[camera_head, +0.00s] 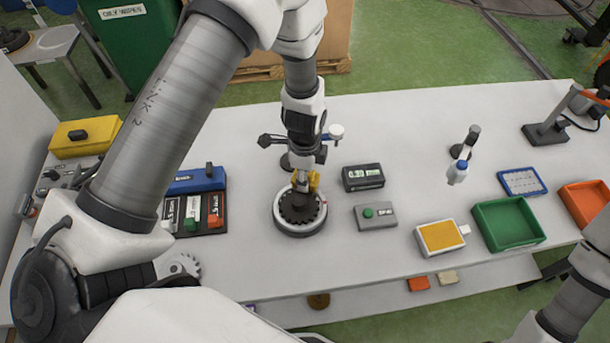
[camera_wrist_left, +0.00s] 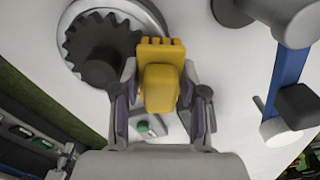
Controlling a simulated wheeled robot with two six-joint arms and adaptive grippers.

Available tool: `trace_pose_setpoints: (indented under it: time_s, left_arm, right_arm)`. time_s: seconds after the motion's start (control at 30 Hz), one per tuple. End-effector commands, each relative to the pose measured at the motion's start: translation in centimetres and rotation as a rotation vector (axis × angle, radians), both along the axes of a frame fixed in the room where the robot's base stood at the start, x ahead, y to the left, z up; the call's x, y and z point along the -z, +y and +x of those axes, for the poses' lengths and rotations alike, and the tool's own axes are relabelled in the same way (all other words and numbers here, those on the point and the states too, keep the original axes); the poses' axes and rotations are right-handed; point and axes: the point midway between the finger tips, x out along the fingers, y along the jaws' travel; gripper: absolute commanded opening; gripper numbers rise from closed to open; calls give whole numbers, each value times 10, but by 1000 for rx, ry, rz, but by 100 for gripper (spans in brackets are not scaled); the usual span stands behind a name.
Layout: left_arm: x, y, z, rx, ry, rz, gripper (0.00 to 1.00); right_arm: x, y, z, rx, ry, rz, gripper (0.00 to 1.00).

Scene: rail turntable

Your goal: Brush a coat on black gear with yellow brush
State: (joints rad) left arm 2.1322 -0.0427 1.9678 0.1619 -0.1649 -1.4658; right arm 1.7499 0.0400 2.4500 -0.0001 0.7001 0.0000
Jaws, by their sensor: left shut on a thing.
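My left gripper (camera_head: 304,184) is shut on the yellow brush (camera_head: 314,181), just over the far side of the turntable. In the left wrist view the brush (camera_wrist_left: 160,86) sits between the two fingers, its toothed end pointing up in the picture. The black gear (camera_head: 299,210) lies on the round turntable (camera_head: 288,229) with its pale rim; the gear's dark hub stands up at its middle. In the wrist view the gear (camera_wrist_left: 97,38) is left of the brush. I cannot tell whether the brush touches the gear. My right gripper is out of view.
Right of the turntable are a display box (camera_head: 363,177) and a grey box with a green button (camera_head: 376,215). Farther right are an orange-topped pad (camera_head: 440,237) and a green tray (camera_head: 509,224). A blue case (camera_head: 196,181) and loose gear (camera_head: 180,266) are left.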

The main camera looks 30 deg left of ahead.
Motion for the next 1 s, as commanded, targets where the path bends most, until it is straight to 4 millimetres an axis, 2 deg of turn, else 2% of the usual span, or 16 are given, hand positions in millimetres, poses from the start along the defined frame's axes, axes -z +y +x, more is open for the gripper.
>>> trace_pose_setpoints:
  time_s: [0.57,1.0]
  left_arm:
    - [1,-2,-9,0,0,0,14]
    - [-1,-1,-3,0,-1,-1,14]
  right_arm:
    - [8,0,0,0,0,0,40]
    - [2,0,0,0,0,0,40]
